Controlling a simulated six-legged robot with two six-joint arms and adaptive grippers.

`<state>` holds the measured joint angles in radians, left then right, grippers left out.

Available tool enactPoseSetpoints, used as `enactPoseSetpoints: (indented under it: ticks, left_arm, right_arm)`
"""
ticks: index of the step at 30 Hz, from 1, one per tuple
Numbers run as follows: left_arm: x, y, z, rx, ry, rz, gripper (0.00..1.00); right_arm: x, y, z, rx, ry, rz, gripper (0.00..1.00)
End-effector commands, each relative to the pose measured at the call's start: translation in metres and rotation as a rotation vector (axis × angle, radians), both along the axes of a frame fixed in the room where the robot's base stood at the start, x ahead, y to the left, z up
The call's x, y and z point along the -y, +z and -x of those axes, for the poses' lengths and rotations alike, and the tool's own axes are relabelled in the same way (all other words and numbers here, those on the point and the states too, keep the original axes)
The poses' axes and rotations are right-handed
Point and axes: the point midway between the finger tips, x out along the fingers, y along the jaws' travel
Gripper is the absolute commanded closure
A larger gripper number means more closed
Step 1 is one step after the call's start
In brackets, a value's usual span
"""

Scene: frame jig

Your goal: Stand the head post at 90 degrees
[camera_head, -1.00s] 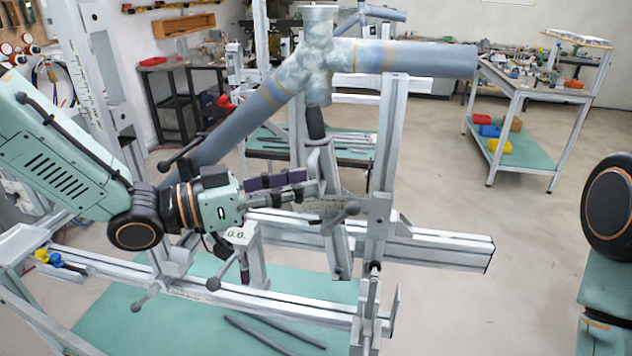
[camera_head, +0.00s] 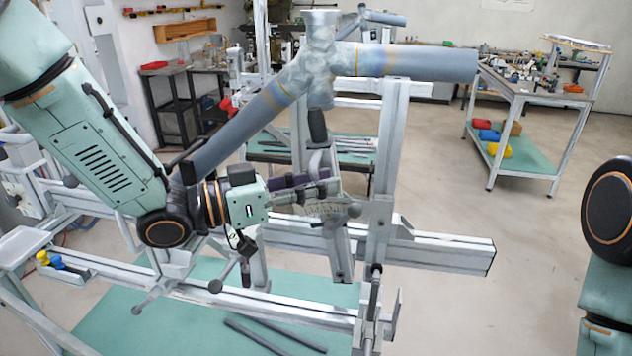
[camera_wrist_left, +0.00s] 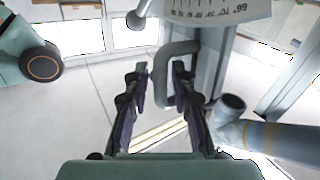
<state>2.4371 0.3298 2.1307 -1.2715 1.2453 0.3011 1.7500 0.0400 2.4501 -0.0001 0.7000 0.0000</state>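The head post (camera_head: 341,255) is a grey upright in the middle of the jig and leans slightly off vertical. It carries a curved angle scale (camera_head: 322,209), also in the left wrist view (camera_wrist_left: 215,9), and a grey loop handle (camera_wrist_left: 161,78). My left gripper (camera_head: 335,188) is at the post beside the scale. In the left wrist view its purple-padded fingers (camera_wrist_left: 160,75) are apart. One bar of the loop handle lies between the fingertips, nearer the right finger; contact cannot be told. My right gripper is out of view.
A grey tube frame with a blotchy joint (camera_head: 312,65) stands above the post. A horizontal rail (camera_head: 440,252) runs right, and a clamp upright (camera_head: 391,140) stands just right of the post. Loose rods (camera_head: 285,335) lie on the green shelf below. Floor is free at right.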

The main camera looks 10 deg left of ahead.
Motion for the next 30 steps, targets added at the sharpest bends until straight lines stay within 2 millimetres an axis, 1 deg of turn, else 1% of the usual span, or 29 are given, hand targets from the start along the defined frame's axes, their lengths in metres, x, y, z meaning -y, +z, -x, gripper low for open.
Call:
enactPoseSetpoints:
  ticks: [1, 6, 8, 25, 30]
  left_arm:
    - [-0.0001, 0.0001, 0.0000, 0.000, 0.000, 0.000, 0.82]
    - [-0.0001, 0.0001, 0.0000, 0.000, 0.000, 0.000, 0.96]
    - [-0.0001, 0.0001, 0.0000, 0.000, 0.000, 0.000, 1.00]
    - [-0.0001, 0.0006, 0.0002, 0.001, -0.001, 0.000, 1.00]
    - [0.0045, 0.0039, 0.0003, 0.000, -0.002, -0.032, 1.00]
  right_arm:
    - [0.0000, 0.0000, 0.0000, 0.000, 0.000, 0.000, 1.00]
    - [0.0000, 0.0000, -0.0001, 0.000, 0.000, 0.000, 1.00]
    - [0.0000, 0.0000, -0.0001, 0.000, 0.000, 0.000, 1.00]
    - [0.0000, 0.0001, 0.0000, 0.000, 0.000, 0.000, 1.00]
    - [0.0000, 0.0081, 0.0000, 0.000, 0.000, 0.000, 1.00]
